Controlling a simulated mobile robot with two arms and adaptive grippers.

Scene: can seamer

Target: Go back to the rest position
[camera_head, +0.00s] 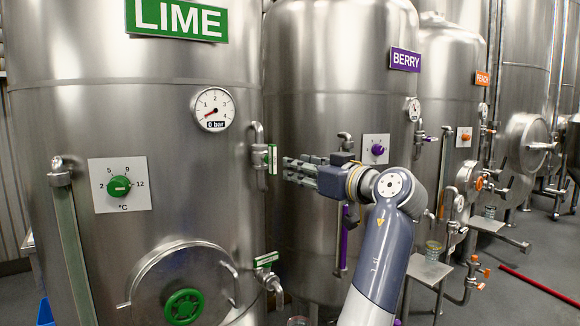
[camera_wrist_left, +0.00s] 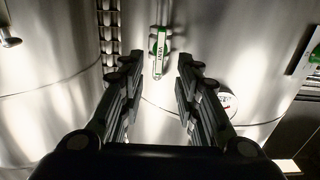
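My left gripper (camera_head: 287,169) is raised in front of the tanks, its fingers pointing left toward the side of the LIME tank (camera_head: 60,125). In the left wrist view the two fingers (camera_wrist_left: 157,66) are spread wide with nothing between them. Beyond the fingertips is a valve with a green-and-white labelled handle (camera_wrist_left: 160,52), which also shows in the head view (camera_head: 272,159), just left of the fingertips. I cannot tell the exact gap. My right gripper is not in view.
The LIME tank has a pressure gauge (camera_head: 213,109) reading about 0 bar, a green temperature knob (camera_head: 119,186) and a round hatch with a green wheel (camera_head: 184,306). The BERRY tank (camera_head: 325,60) stands behind my gripper. The PEACH tank (camera_head: 448,90) is farther right. Floor shows at right.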

